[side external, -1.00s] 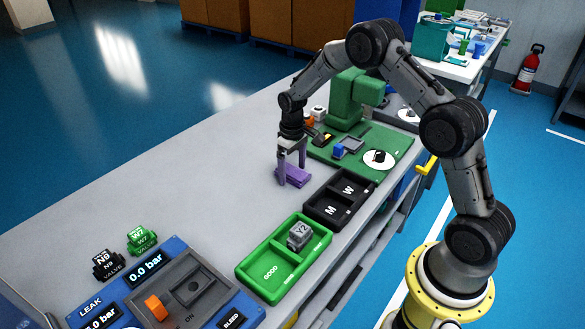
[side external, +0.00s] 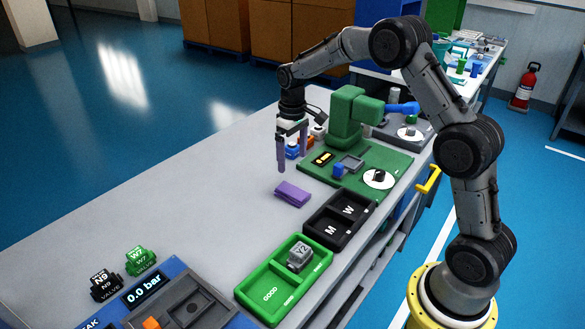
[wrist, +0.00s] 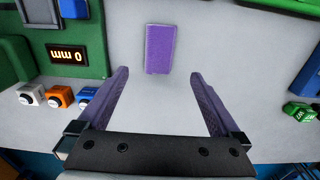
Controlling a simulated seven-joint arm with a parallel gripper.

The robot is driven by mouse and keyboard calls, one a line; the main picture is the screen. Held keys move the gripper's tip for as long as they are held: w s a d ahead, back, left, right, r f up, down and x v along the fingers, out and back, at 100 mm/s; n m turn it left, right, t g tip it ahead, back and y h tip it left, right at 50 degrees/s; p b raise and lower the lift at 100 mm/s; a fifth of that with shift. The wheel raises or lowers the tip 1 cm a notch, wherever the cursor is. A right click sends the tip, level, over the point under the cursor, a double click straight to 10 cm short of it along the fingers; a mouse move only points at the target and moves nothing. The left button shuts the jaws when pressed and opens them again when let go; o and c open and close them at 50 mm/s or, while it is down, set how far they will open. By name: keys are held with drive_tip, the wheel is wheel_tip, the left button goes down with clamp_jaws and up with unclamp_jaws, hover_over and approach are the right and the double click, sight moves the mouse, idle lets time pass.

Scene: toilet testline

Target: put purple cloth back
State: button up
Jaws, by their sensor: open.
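The purple cloth (side external: 292,194) is a small folded block lying flat on the grey bench, left of the black M/W tray. It also shows at the top centre of the wrist view (wrist: 160,48). My gripper (side external: 292,165) is above the bench, higher than the cloth and a little behind it in the side view. Its two purple-padded fingers are spread wide and empty. In the wrist view the cloth lies beyond my gripper's fingertips (wrist: 166,75), apart from both.
A black tray marked M and W (side external: 340,218) and a green GOOD tray (side external: 284,280) holding a grey Y2 block (side external: 300,255) line the front edge. A green press station (side external: 350,118) stands behind. The bench's left is clear.

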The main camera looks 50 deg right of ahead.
drive_tip(key=s+a+r+t, duration=0.1)
drive_tip(key=s+a+r, duration=0.2)
drive_tip(key=s+r, duration=0.4)
drive_tip(key=s+a+r+t, duration=0.2)
drive_tip(key=s+a+r, duration=0.2)
drive_tip(key=s+r, duration=0.35)
drive_tip(key=s+a+t, duration=0.2)
drive_tip(key=s+a, duration=0.1)
drive_tip(key=s, duration=1.4)
drive_tip(key=shift+a+f+t, duration=0.2)
drive_tip(key=shift+t, duration=0.1)
drive_tip(key=shift+s, duration=0.1)
